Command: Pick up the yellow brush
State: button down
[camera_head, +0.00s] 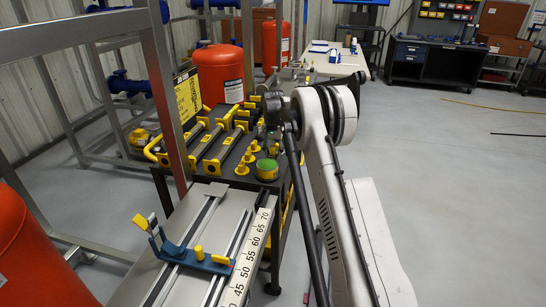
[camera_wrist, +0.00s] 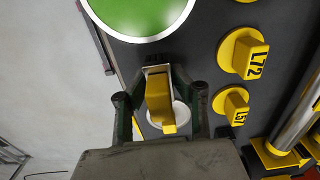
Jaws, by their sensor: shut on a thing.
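The yellow brush (camera_wrist: 158,98) shows in the wrist view as a yellow block with a pale edge around its far end. My gripper (camera_wrist: 157,103) has its two dark fingers on either side of it and is shut on it. A white round patch (camera_wrist: 182,114) shows on the dark cart top beside and partly behind the brush. I cannot tell how far the brush is above the surface. In the head view my arm reaches over the cart, and the brush cannot be made out clearly there.
A green disc (camera_wrist: 135,12) with a pale rim lies close to my gripper; it also shows in the head view (camera_head: 267,166). Yellow labelled plugs (camera_wrist: 243,52) and a metal bar (camera_wrist: 298,118) stand to the right. The cart (camera_head: 222,183) carries several yellow-ended bars.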

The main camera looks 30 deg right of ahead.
aim_at(271, 147)
jog(key=r, duration=0.2)
jog(key=a+r, duration=0.1)
jog(key=r, duration=0.1)
jog(key=s+a+r, duration=0.1)
jog(key=a+r, duration=0.5)
jog(key=a, duration=0.4)
jog(key=shift+s+a+p, duration=0.2)
jog(key=shift+a+p, duration=0.1)
jog(key=shift+r, duration=0.1)
jog(key=c, duration=2)
grip_release()
jog(key=c, duration=0.5)
